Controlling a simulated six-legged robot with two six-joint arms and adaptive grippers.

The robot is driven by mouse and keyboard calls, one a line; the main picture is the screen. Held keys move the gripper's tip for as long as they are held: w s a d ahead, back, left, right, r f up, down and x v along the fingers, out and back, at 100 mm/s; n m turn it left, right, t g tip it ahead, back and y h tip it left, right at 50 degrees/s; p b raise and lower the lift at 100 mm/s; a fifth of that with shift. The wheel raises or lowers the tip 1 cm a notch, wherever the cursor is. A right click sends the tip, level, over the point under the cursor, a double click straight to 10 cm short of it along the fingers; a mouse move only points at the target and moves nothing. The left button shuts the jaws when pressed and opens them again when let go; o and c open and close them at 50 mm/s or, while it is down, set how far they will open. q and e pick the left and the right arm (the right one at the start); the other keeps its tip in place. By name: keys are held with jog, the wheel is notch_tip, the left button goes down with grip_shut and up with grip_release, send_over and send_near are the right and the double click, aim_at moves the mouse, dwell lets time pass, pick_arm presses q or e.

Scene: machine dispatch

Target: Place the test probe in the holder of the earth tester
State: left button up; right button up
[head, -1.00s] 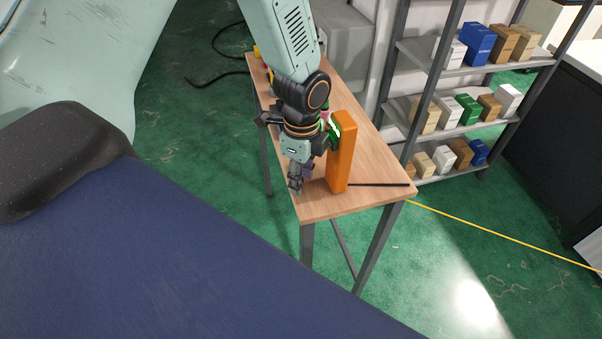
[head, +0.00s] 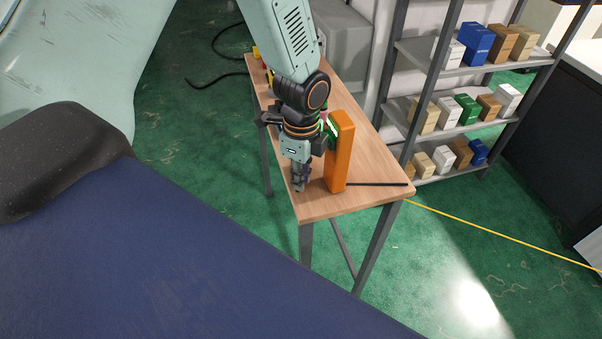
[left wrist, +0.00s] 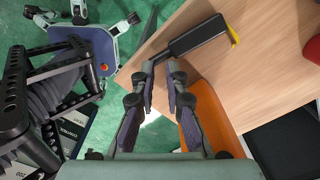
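The orange earth tester (head: 340,155) stands upright near the front end of the wooden table. My left gripper (head: 299,186) points down just left of it, low over the table. In the left wrist view my left gripper (left wrist: 160,64) has its fingertips close together, with the end of a black handle, apparently the test probe (left wrist: 200,37), between them. The handle reaches up and right from the tips. The tester also shows in the left wrist view (left wrist: 215,105), below and right of the handle. The arm hides the probe in the head view. My right gripper is out of view.
A thin dark rod (head: 378,184) lies on the wooden table (head: 340,207) right of the tester. A grey shelf (head: 435,135) with several small boxes stands to the right. A yellow line (head: 480,229) runs along the green floor.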

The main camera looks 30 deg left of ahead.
pick_arm(q)
jog(key=o, duration=0.3)
jog(key=shift+a, duration=0.1)
jog(key=o, duration=0.4)
jog(key=shift+d, duration=0.2)
jog(key=o, duration=0.6)
jog(key=shift+a, duration=0.15)
jog(key=shift+o, duration=0.2)
jog(key=shift+r, duration=0.15)
